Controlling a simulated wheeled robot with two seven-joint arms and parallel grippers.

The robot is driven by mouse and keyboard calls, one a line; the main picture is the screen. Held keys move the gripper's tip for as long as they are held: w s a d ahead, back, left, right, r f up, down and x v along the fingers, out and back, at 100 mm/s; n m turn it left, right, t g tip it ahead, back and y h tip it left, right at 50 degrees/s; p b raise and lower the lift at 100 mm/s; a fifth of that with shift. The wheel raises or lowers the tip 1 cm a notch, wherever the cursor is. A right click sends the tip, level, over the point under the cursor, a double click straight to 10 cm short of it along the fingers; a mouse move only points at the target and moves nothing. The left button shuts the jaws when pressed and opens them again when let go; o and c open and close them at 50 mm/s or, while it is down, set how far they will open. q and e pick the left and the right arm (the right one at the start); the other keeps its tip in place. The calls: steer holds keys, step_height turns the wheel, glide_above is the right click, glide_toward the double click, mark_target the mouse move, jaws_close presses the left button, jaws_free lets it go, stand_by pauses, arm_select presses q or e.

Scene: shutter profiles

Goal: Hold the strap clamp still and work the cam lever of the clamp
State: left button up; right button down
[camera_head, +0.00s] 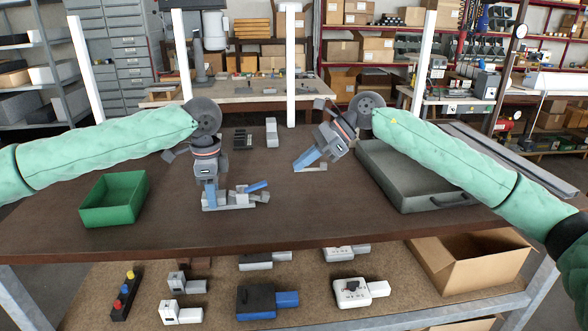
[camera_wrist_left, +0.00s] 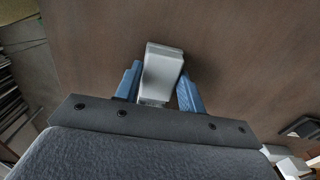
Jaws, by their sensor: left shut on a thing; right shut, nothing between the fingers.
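The strap clamp (camera_head: 240,199) is a small light-grey piece on the brown table, with a blue lever (camera_head: 257,186) sticking up to the right. My left gripper (camera_head: 210,203) points down and is shut on the clamp's left end. In the left wrist view a pale grey block of the clamp (camera_wrist_left: 162,72) sits between the blue fingers, its far end sticking out beyond them. My right gripper (camera_head: 300,166) is shut and empty, tilted down-left near the table, right of the clamp and apart from the lever. A pale piece (camera_head: 314,169) shows beside its fingertips; I cannot tell what it is.
A green open bin (camera_head: 114,197) stands at the left and a large grey case (camera_head: 407,190) at the right. A dark slotted block (camera_head: 242,138) and a grey piece (camera_head: 271,132) lie behind. The table front between the bin and case is clear.

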mark_target(265, 181)
steer(key=x, duration=0.8)
steer(key=shift+a+f, duration=0.25)
steer(key=shift+f, duration=0.05)
steer(key=shift+s+a+r+h, duration=0.1)
steer(key=shift+a+r+h, duration=0.1)
steer(key=shift+r+h, duration=0.35)
steer(key=shift+a+r+h, duration=0.25)
steer(key=shift+r+h, duration=0.25)
steer(key=shift+h, duration=0.2)
steer(key=shift+a+r+h, duration=0.25)
steer(key=shift+r+h, duration=0.2)
steer(key=shift+h, duration=0.2)
steer(key=shift+s+a+r+t+h, duration=0.1)
steer(key=shift+a+r+t+h, duration=0.3)
steer(key=shift+h, duration=0.5)
steer(key=shift+s+a+r, duration=0.1)
steer(key=shift+a+r, duration=0.8)
steer(key=shift+a, duration=0.05)
steer(key=shift+a+r, duration=0.25)
steer(key=shift+a, duration=0.25)
steer(key=shift+d+r, duration=0.1)
steer(key=shift+r, duration=0.7)
